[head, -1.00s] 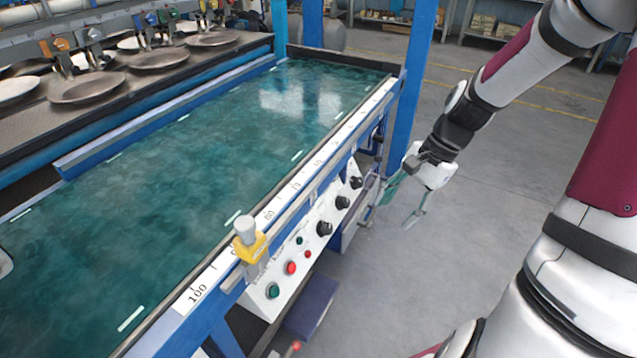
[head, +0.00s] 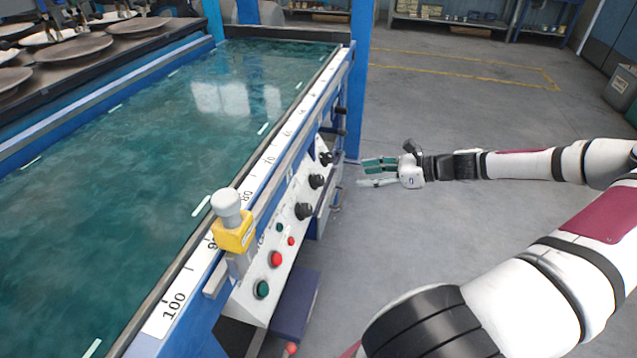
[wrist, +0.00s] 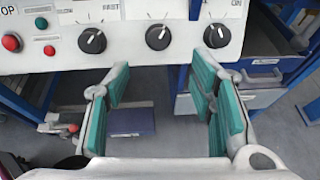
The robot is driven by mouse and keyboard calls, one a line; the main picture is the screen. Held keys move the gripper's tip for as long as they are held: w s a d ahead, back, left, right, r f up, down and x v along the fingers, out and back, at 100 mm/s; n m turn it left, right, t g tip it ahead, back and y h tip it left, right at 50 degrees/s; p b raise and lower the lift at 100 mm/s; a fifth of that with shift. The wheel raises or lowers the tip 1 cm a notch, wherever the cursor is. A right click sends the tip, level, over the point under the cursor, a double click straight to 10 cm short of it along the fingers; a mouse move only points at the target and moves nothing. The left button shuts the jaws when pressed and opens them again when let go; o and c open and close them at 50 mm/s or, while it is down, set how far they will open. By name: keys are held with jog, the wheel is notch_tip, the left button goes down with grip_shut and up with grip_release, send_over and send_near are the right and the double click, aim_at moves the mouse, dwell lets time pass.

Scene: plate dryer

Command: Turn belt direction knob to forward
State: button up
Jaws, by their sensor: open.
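The white control panel (head: 268,250) on the side of the blue machine has three black round knobs in a row. In the wrist view they are the left knob (wrist: 91,40) with "FAST" beside it, the middle knob (wrist: 158,37), and the right knob (wrist: 217,35) with "ON" above it. Each has a white pointer line. The label above the middle knob is cut off, so I cannot read which knob sets belt direction. My gripper (head: 362,173) is open and empty, its green-padded fingers pointing at the panel, apart from the knobs. In the wrist view the middle knob lies between and beyond the fingers.
Red button (head: 276,259) and green button (head: 262,289) sit on the panel's near end. A yellow clamp with a grey knob (head: 234,228) stands on the rail above. A drawer cabinet (wrist: 262,78) is below right of the panel. The floor (head: 450,110) around my arm is clear.

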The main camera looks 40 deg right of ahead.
aim_at(322, 179)
jog(key=b+x, duration=0.4)
jog(key=x, duration=0.9)
jog(key=shift+w+a+f, duration=0.1)
jog(key=shift+w+f, duration=0.05)
jog(key=c, duration=1.1)
